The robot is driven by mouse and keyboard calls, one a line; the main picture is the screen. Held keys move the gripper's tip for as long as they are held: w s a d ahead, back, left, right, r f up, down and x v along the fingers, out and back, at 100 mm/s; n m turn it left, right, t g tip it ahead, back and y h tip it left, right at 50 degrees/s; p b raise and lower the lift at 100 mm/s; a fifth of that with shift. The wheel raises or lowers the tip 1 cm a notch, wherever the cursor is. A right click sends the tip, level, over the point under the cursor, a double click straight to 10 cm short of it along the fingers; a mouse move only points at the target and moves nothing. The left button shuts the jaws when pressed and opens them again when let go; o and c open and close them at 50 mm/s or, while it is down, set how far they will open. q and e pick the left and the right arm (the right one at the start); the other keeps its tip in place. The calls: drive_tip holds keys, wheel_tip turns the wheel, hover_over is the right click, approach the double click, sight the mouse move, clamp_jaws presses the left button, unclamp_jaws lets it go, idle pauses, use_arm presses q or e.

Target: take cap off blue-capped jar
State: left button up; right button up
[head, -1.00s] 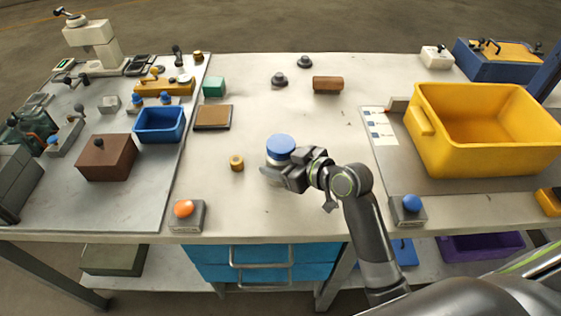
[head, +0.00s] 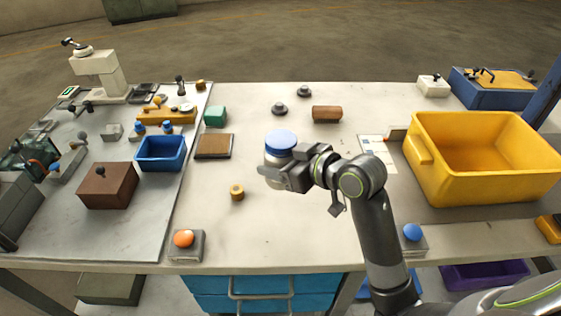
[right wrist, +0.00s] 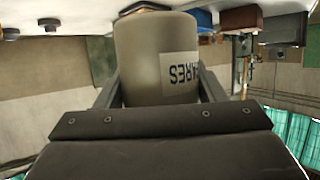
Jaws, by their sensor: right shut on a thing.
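The blue-capped jar (head: 276,157) is a pale grey jar with its blue cap (head: 281,139) on top, upright over the middle of the white table. My right gripper (head: 272,176) is shut on the jar's body from the right, below the cap. The jar seems to be held above the tabletop. The cap is hidden there. My left gripper is not in view.
A brass ring (head: 237,192) lies left of the jar. An orange button box (head: 186,246) and a blue button box (head: 411,239) stand at the front edge. The table centre is largely clear.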

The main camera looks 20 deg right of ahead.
drive_tip(key=c, duration=0.6)
